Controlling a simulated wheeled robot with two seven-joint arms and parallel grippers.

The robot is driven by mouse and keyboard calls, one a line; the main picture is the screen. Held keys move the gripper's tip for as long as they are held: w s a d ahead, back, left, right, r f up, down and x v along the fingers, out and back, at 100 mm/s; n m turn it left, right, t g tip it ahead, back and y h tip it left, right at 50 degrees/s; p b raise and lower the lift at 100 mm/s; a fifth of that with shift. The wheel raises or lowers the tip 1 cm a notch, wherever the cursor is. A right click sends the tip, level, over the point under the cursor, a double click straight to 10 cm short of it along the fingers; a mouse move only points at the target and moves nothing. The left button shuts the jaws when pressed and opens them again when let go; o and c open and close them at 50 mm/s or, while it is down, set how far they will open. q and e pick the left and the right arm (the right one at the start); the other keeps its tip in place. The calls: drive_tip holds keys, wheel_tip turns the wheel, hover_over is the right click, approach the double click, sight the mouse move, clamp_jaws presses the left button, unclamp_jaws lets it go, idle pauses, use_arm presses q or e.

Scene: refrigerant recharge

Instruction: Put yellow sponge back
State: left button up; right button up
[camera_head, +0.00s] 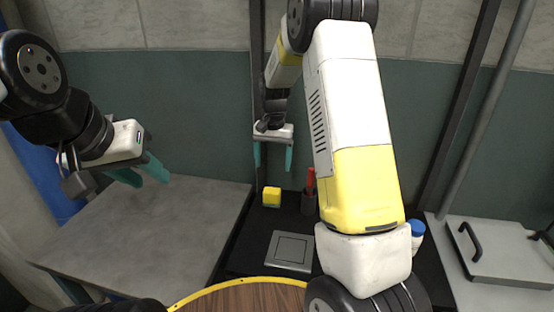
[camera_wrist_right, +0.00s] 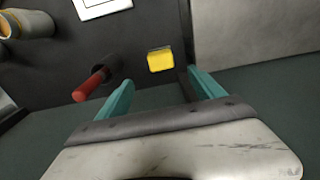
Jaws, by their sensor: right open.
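The yellow sponge (camera_head: 271,197) sits on the black work surface at the back, near its left edge. It also shows in the right wrist view (camera_wrist_right: 160,59), ahead of and between the fingers, apart from both. My right gripper (camera_head: 273,168) is open and empty, pointing down above the sponge; its teal fingers (camera_wrist_right: 161,90) also frame the right wrist view. My left gripper (camera_head: 146,177) hangs over the grey table at the left, its teal fingers apart with nothing between them.
A dark cup (camera_head: 308,202) with a red-handled tool (camera_head: 310,181) stands just right of the sponge. A grey square plate (camera_head: 289,250) lies in front. A blue-capped bottle (camera_head: 417,229) and a lidded grey box (camera_head: 500,252) are at the right. The grey table (camera_head: 160,235) is clear.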

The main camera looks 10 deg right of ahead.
drive_tip(key=s+d+r+n+t+y, duration=0.1)
drive_tip(key=s+r+n+t+y, duration=0.15)
drive_tip(key=s+r, duration=1.25)
drive_tip(key=s+r+n+t, duration=0.1)
drive_tip(key=s, duration=0.6)
drive_tip(key=s+r+n+t, duration=0.1)
drive_tip(key=s+r+t, duration=0.1)
drive_tip(key=s, duration=0.5)
drive_tip(key=shift+r, duration=0.3)
drive_tip(key=shift+s+d+n+t+h, duration=0.15)
drive_tip(key=shift+n+t+h, duration=0.1)
